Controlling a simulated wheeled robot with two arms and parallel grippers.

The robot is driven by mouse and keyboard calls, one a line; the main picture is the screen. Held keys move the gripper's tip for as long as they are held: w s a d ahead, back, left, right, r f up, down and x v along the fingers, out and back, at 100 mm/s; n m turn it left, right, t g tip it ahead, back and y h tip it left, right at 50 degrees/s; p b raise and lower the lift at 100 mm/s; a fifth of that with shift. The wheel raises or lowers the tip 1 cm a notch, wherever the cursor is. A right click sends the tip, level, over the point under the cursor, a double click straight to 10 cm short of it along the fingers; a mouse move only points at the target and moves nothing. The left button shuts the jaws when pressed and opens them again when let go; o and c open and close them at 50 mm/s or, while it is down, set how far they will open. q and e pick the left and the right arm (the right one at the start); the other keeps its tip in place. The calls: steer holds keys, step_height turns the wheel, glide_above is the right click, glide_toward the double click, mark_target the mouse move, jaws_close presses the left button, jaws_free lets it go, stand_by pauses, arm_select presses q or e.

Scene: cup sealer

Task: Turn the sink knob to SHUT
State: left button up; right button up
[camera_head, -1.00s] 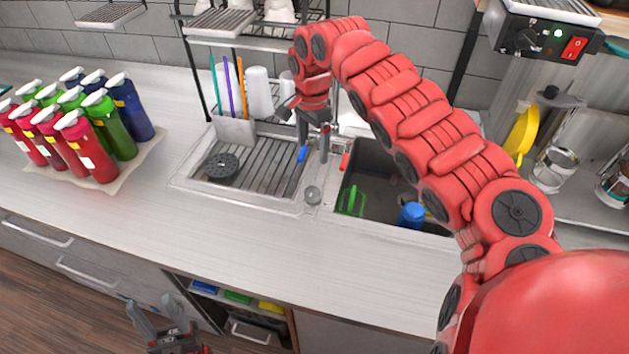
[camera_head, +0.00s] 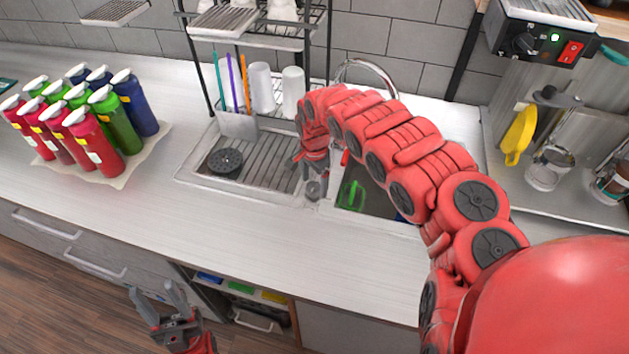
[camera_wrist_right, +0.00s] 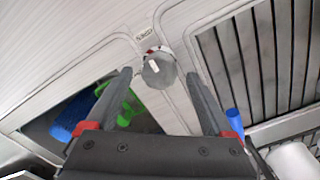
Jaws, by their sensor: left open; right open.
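The sink knob (camera_head: 314,190) is a small round grey knob on the strip between the drainboard and the basin. In the right wrist view the knob (camera_wrist_right: 160,71) shows a short white mark on its top, with a small text label (camera_wrist_right: 144,37) beside it that is too small to read surely. My right gripper (camera_head: 315,176) is open above the knob, pointing down. In the right wrist view the knob appears between the tips of my right gripper (camera_wrist_right: 158,76), with gaps on both sides. My left gripper (camera_head: 153,289) is open and empty, low in front of the cabinets.
The basin (camera_head: 376,199) holds a green item (camera_head: 351,195) and a blue item (camera_wrist_right: 76,117). The ribbed drainboard (camera_head: 262,178) has a black disc (camera_head: 225,162). A curved faucet (camera_head: 372,64) stands behind my right arm. Several bottles (camera_head: 90,146) stand left. The front counter (camera_head: 240,230) is clear.

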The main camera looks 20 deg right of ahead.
steer(key=shift+a+f, duration=0.1)
steer(key=shift+f, duration=0.05)
steer(key=c, duration=1.4)
steer(key=shift+o, duration=0.2)
